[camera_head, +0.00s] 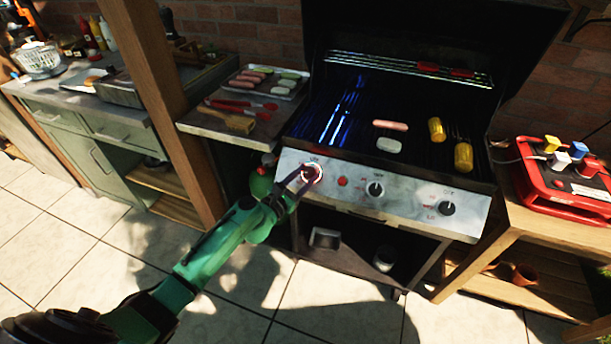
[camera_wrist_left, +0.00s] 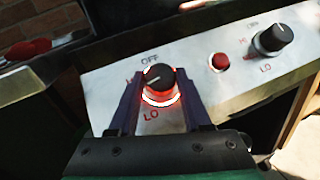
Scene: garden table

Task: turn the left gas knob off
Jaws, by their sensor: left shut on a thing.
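The left gas knob (camera_head: 312,172) is on the left end of the grill's silver front panel (camera_head: 407,198), with a red glowing ring around its base. In the left wrist view the black knob (camera_wrist_left: 160,78) stands between the two fingers, below the OFF label; its white mark points to the left, not straight up at OFF. My left gripper (camera_head: 304,181) is shut on this knob, and its fingers (camera_wrist_left: 156,100) flank it on both sides. Blue flames (camera_head: 343,108) show under the left part of the grate. My right gripper is not in view.
A red button (camera_head: 343,181), a middle knob (camera_head: 375,189) and a right knob (camera_head: 446,208) sit further right on the panel. Sausage and corn (camera_head: 463,156) lie on the grate. A side shelf (camera_head: 228,128) holds a tray and tools. A red box (camera_head: 563,178) stands right.

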